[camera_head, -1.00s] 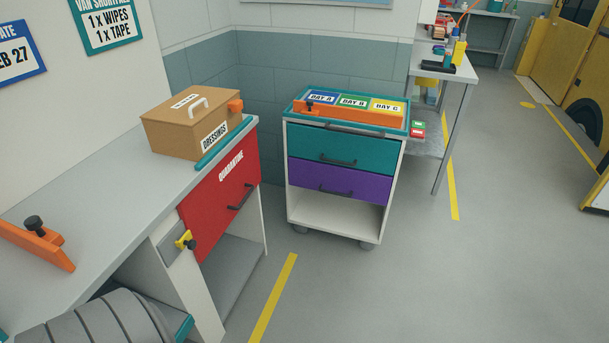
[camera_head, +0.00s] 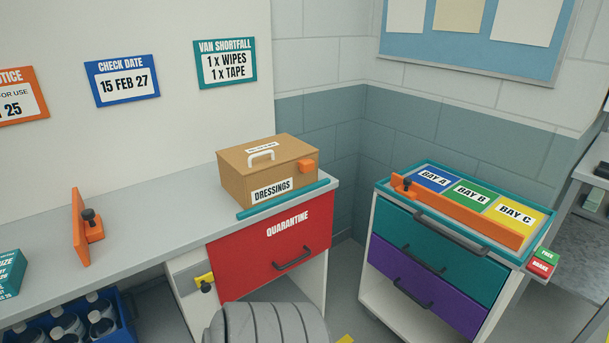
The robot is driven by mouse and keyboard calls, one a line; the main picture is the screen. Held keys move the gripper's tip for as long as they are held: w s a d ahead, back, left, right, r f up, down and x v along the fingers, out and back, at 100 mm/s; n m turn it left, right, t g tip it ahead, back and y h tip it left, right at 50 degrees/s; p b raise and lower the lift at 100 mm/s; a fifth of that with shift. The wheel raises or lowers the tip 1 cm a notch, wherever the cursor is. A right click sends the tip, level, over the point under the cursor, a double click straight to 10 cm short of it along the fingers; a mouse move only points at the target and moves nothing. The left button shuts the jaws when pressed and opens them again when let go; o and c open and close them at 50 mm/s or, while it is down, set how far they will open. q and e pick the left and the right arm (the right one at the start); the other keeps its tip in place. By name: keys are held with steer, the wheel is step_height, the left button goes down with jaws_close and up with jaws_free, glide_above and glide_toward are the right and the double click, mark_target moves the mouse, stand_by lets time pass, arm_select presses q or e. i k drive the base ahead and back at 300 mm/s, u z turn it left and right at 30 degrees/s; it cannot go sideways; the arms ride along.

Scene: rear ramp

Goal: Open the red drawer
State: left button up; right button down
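The red drawer (camera_head: 255,262), labelled QUARANTINE, is set under the grey counter and its front looks closed. It has a dark bar handle (camera_head: 293,259) at its right. A yellow latch with a black knob (camera_head: 205,283) sits on the pale panel just left of the drawer front. A grey ribbed part of my own arm covers the area below the drawer's lower edge. Neither of my grippers shows in this view.
A DRESSINGS box (camera_head: 245,185) and a teal bar (camera_head: 283,201) lie on the counter (camera_head: 150,240) above the drawer. An orange clamp (camera_head: 82,228) stands further left. A trolley (camera_head: 372,270) with teal and purple drawers stands close on the right. A blue bottle crate (camera_head: 125,322) is at lower left.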

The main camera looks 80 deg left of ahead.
mark_target(244, 260)
steer(key=u, duration=0.65)
steer(key=i, duration=0.75)
steer(key=u, duration=0.9)
